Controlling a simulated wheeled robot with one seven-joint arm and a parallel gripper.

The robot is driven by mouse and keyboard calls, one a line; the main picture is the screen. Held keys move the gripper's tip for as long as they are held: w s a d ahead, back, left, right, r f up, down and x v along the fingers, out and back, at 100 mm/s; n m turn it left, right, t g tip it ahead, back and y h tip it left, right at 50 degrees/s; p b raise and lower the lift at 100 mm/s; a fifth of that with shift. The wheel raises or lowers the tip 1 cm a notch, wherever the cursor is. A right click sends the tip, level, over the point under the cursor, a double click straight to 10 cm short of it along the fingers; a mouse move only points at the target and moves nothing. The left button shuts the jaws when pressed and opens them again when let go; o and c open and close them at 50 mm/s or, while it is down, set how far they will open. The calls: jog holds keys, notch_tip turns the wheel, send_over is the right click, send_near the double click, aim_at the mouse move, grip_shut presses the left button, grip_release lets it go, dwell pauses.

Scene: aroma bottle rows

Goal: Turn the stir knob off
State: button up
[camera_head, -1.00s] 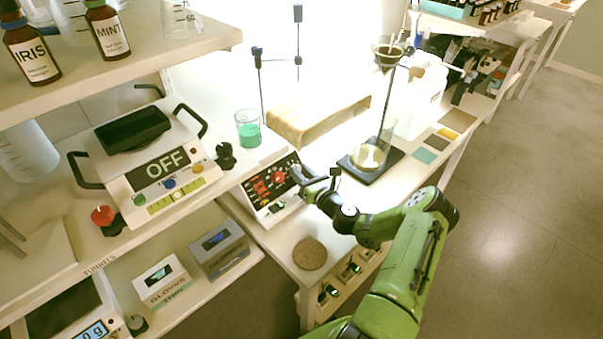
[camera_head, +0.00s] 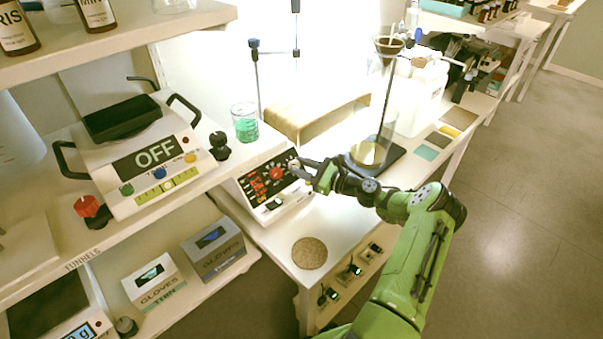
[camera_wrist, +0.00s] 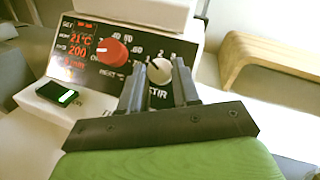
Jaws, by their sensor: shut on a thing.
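The stir knob (camera_wrist: 159,71) is white and round, with a dark pointer line, above the lettering "STIR" on a dark control panel. My gripper (camera_wrist: 156,80) is shut on it in the wrist view, with one finger at each side. In the head view my gripper (camera_head: 300,168) reaches the right end of the same panel (camera_head: 252,187) from the right. A larger red knob (camera_wrist: 112,52) sits left of the stir knob. The red display (camera_wrist: 78,47) reads 21°C and 200; its other text is blurred. The fingers hide part of the panel lettering.
A green-lit dark gadget (camera_wrist: 58,95) lies at the panel's lower left. A glass funnel stand (camera_head: 386,100) is to the right. A round cork mat (camera_head: 309,253) lies in front.

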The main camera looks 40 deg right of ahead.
jog(key=n+g+y, duration=0.1)
jog(key=n, duration=0.1)
jog(key=n+g+y+b, duration=0.1)
jog(key=n, duration=0.1)
jog(key=n+g, duration=0.1)
jog(key=shift+w+d+r+n+y+b, duration=0.1)
jog(key=shift+w+d+n+y+b, duration=0.1)
jog(key=shift+d+n+y+b, duration=0.15)
jog(key=shift+w+r+n+g+y, duration=0.1)
jog(key=shift+n+g+y, duration=0.2)
jog(key=shift+n+g, duration=0.65)
jog(key=shift+r+n+g+y, duration=0.1)
jog(key=shift+n+g+y, duration=0.3)
jog(key=shift+n, duration=0.9)
jog(key=shift+g, duration=0.25)
jog(key=o, duration=1.1)
jog(key=shift+c, duration=0.2)
jog(key=p+v, duration=0.3)
jog(key=v, duration=1.2)
jog(key=shift+s+r+p, duration=0.2)
jog(key=shift+s+p, duration=0.1)
